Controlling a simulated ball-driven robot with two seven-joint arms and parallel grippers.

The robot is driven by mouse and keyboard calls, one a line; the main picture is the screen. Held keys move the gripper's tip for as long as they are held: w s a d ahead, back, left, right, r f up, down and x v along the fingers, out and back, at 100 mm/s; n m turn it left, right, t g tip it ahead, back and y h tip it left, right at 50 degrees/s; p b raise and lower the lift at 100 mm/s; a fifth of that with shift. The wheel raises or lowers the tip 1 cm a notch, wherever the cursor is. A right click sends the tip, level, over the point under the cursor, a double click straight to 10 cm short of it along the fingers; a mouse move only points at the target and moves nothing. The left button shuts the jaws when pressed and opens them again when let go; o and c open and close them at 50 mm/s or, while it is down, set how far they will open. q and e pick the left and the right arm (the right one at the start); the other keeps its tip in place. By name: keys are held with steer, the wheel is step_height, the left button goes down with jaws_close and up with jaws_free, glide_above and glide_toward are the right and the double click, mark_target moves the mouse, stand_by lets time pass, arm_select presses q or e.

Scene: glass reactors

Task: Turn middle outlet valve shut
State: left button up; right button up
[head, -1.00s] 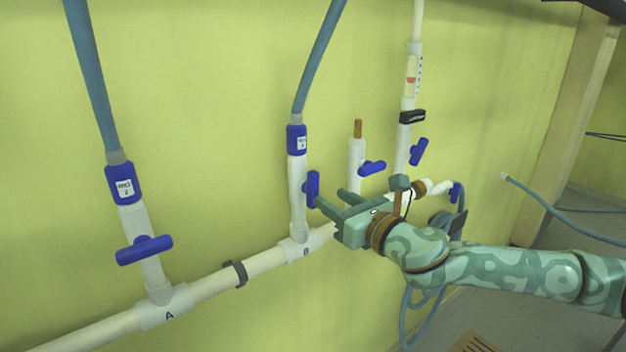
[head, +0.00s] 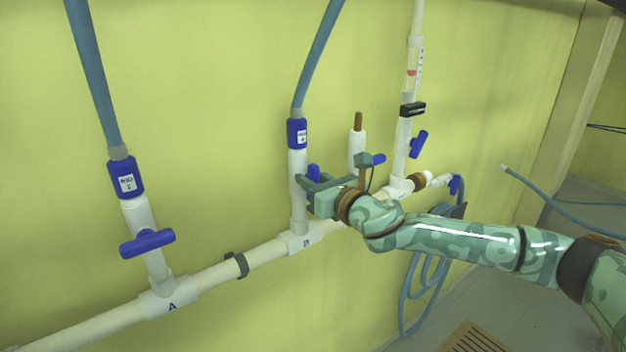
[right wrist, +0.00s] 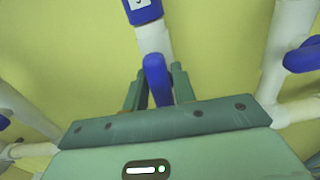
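The middle outlet is the white upright pipe (head: 298,195) at the tee marked B, below a blue-labelled coupling (head: 297,133). Its blue valve handle (head: 313,173) stands upright, roughly in line with the pipe, and is partly hidden by my gripper. My right gripper (head: 306,182) is at this handle. In the right wrist view the blue handle (right wrist: 157,80) lies between the two green fingers (right wrist: 160,88). The fingers look apart and close to its sides; I cannot tell if they touch it. My left gripper is not in view.
Outlet A's blue handle (head: 147,243) lies crosswise at left. To the right are a capped stub pipe (head: 357,148) and a pipe with another blue handle (head: 418,144). The white main pipe (head: 262,258) runs below. A coiled hose (head: 412,300) hangs at right.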

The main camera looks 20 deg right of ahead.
steer(key=m+p, duration=0.2)
steer(key=m, duration=0.2)
steer(key=shift+d+m, duration=0.15)
steer(key=shift+m, duration=0.25)
steer(key=m+p, duration=0.2)
steer(key=m, duration=0.2)
steer(key=shift+w+d+f, duration=0.1)
steer(key=shift+d, duration=0.05)
steer(key=m+p, duration=0.2)
steer(key=m, duration=0.3)
steer(key=shift+f, duration=0.1)
steer(key=shift+d+f+m+p, duration=0.15)
steer(key=shift+m+p, duration=0.65)
steer(key=shift+m, duration=1)
steer(key=shift+f, duration=0.1)
steer(key=o, duration=0.8)
steer(key=shift+o, duration=0.2)
